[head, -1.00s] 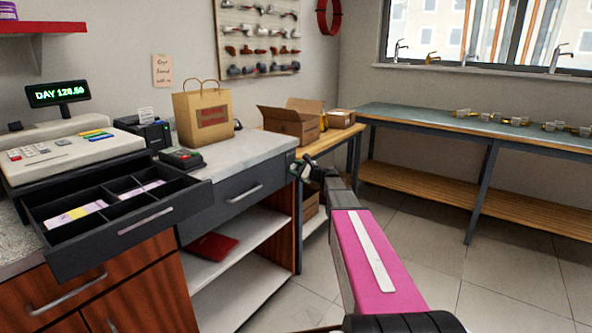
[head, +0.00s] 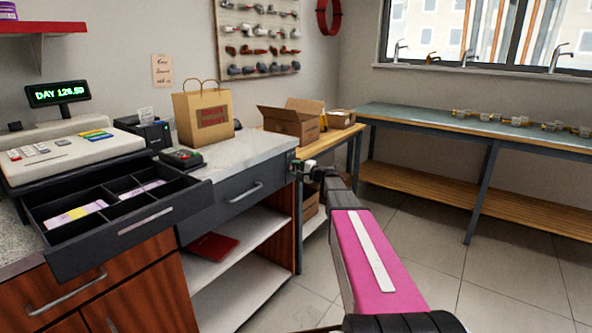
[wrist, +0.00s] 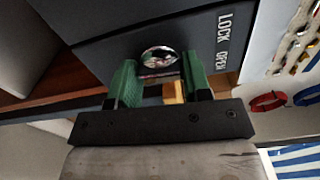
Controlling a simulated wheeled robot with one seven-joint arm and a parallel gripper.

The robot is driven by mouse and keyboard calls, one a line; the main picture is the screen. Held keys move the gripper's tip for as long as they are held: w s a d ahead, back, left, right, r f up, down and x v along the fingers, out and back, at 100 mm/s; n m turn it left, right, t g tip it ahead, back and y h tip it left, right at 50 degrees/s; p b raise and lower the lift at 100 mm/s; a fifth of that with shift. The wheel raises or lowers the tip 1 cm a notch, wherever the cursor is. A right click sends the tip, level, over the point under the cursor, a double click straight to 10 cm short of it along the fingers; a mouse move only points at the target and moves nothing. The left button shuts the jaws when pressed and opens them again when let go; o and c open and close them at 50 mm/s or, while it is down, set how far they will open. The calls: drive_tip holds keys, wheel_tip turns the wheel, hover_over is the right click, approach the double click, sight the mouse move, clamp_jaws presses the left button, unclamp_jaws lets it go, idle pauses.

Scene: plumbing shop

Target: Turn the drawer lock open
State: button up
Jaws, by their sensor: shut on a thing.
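The closed dark grey drawer (head: 243,192) sits under the white counter, with a bar handle on its front. In the wrist view, its front (wrist: 115,47) carries a shiny round lock knob (wrist: 158,56), with the words LOCK and OPEN printed beside it. My gripper (head: 298,168) is at the drawer's right end in the head view. In the wrist view, the green fingers of my gripper (wrist: 160,68) stand on either side of the knob, shut on it. The exact contact and which mark the knob points to are unclear.
An open till drawer (head: 130,229) juts out at the left. A paper bag (head: 203,117) and card reader (head: 181,158) stand on the counter. An open shelf (head: 235,245) lies below the drawer. Cardboard boxes (head: 290,124) stand behind. The floor at right is clear.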

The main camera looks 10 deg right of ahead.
drive_tip(key=shift+s+n, duration=0.1)
drive_tip(key=shift+n, duration=0.3)
drive_tip(key=o, duration=0.9)
drive_tip(key=v, duration=1)
drive_tip(key=shift+s+d, duration=0.25)
drive_tip(key=shift+d, duration=0.05)
